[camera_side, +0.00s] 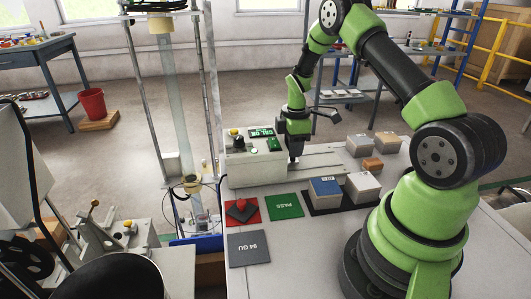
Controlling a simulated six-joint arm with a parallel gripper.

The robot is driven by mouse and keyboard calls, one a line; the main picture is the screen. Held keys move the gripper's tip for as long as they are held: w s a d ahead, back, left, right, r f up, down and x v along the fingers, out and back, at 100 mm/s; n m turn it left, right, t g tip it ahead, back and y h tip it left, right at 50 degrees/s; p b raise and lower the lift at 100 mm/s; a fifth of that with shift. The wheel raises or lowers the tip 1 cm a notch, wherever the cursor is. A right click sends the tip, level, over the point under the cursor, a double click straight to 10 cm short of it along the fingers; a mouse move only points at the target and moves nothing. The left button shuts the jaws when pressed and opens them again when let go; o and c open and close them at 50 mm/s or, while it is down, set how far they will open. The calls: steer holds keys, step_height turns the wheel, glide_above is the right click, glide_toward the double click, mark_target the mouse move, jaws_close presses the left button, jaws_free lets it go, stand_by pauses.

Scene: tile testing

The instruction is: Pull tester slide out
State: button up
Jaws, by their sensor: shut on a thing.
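The tester (245,172) is a pale box with a lit green display and a dark knob on top. It stands at the back left of the white table. The tester slide (325,166) is a flat light-grey piece running out to the right from the tester's right side. My gripper (294,160) points down close beside the tester's right side, at the slide. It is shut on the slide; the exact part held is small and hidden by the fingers.
Grey blocks and a brown block (373,164) stand right of the slide. A black tray (318,209) holds a blue-topped block (325,188) and a grey one. Red, green PASS (286,206) and grey 94 GU (248,249) pads lie in front, a dark tile on the red pad.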

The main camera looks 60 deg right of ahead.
steer(key=shift+s+d, duration=1.95)
steer(key=shift+d, duration=0.1)
steer(key=shift+s+d, duration=2.1)
steer(key=o, duration=0.8)
steer(key=shift+r, duration=0.1)
step_height(320, 180, up, 6)
steer(key=shift+f, duration=0.1)
steer(key=shift+a, duration=0.1)
